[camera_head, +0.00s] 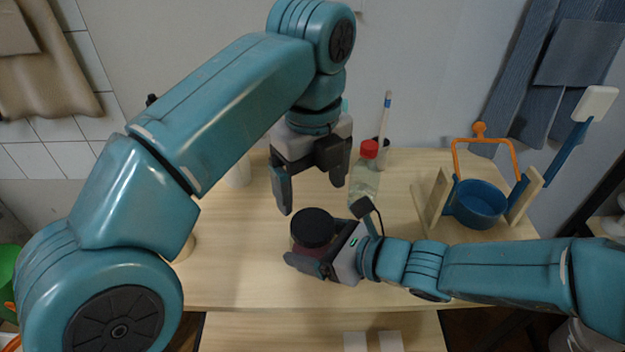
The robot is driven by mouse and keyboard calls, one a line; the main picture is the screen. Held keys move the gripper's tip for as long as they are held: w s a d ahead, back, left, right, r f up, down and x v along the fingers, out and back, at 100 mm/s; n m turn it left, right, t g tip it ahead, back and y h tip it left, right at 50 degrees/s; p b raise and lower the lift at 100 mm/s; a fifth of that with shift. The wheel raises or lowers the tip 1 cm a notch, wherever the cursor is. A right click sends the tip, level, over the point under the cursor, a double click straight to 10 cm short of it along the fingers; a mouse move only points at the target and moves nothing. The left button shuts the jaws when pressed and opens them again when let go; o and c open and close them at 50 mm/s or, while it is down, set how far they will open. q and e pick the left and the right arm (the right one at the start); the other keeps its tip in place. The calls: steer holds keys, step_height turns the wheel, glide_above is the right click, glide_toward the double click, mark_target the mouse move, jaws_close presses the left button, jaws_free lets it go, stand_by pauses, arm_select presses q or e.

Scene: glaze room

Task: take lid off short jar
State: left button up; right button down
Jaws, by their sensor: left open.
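The short jar (298,247) has a dark reddish body and a wide black lid (312,227), which sits on top. It stands upright near the middle of the wooden table. My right gripper (308,258) comes from the right and has its fingers around the jar's body, below the lid. One finger shows along the jar's near side; the far finger is mostly hidden. My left gripper (312,194) is open and empty, pointing down above and slightly behind the lid, apart from it.
A clear bottle with a red cap (368,150) stands close behind, right of my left gripper. A cup with a brush (385,120) is farther back. A wooden stand holds a blue pot (477,205) at the right. The wooden table (240,275) is clear at front left.

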mark_target(313, 224)
arm_select(q)
steer(key=shift+m, duration=1.1)
steer(key=shift+f, duration=0.15)
step_height(313, 224, down, 8)
steer(key=shift+r, duration=0.2)
steer(key=c, duration=0.9)
steer(key=n, duration=0.2)
steer(key=shift+n, duration=0.3)
steer(key=n, duration=1)
steer(key=shift+d+n, duration=0.1)
steer(key=shift+n, duration=0.3)
